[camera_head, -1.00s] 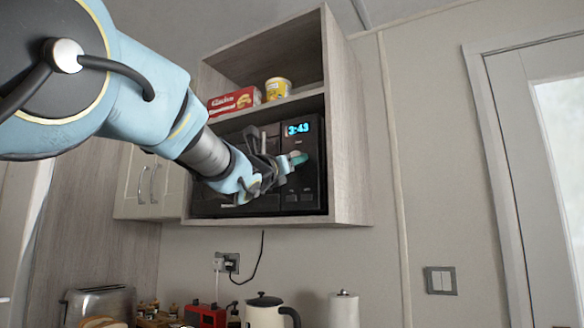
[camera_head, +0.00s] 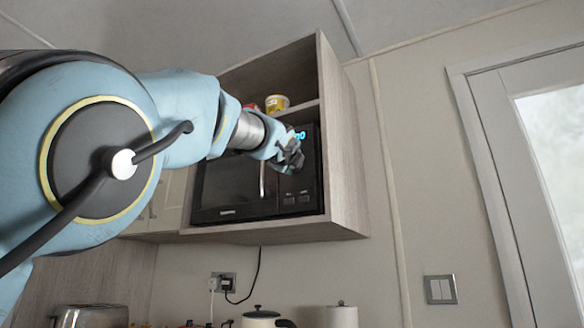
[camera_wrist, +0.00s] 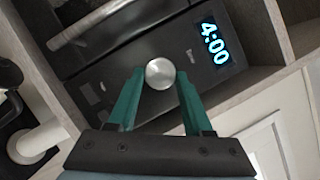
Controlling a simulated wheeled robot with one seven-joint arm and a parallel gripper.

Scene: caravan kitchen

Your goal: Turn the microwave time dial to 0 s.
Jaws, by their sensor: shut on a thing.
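The black microwave (camera_head: 228,184) sits in the lower bay of a wooden wall cabinet. Its round silver time dial (camera_wrist: 160,73) shows in the wrist view, between the green fingertips of my gripper (camera_wrist: 161,79). My gripper is shut on the dial. The lit display (camera_wrist: 212,44) reads 4:00 in the wrist view. In the head view my gripper (camera_head: 291,160) is at the upper right of the microwave front and covers the dial and part of the display (camera_head: 299,135).
The wooden cabinet (camera_head: 344,150) frames the microwave, with its side wall close to the right of my gripper. A yellow tub (camera_head: 277,103) stands on the shelf above. The microwave's door handle (camera_head: 262,180) is left of my gripper. A kettle (camera_head: 262,318) and a paper roll (camera_head: 341,315) stand below.

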